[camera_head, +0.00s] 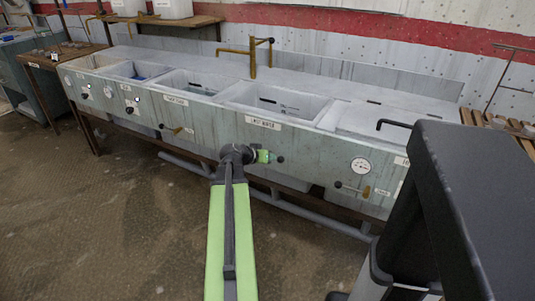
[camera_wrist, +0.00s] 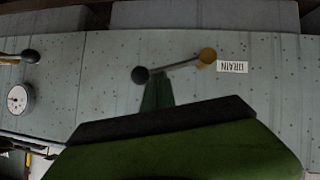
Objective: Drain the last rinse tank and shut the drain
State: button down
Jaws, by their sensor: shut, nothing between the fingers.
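The last rinse tank (camera_head: 255,92) is the basin above the "LAST RINSE" label (camera_head: 263,123) in the head view; its water level is not clear. In the wrist view, the drain lever (camera_wrist: 178,66) runs nearly level from a brass hub to a black ball knob (camera_wrist: 140,75), beside an upside-down "DRAIN" label (camera_wrist: 233,67). The knob also shows in the head view (camera_head: 281,160), just right of my gripper (camera_head: 264,156), which hides the hub. My gripper (camera_wrist: 157,92) is shut and empty, its tip at the knob. I cannot tell whether they touch.
A round gauge (camera_head: 361,165) and another lever (camera_head: 350,188) are on the panel to the right. Another brass lever (camera_head: 177,129) is to the left. A grey pipe (camera_head: 300,211) runs low under the tanks. The floor (camera_head: 110,220) at left is clear.

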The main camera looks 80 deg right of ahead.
jog(key=shift+s+a+f+t+b, duration=0.15)
jog(key=shift+s+f+b, duration=0.1)
jog(key=shift+f+b, duration=0.15)
jog(key=shift+s+f+t+b, duration=0.15)
jog(key=shift+s+f+b, duration=0.15)
jog(key=shift+f, duration=0.2)
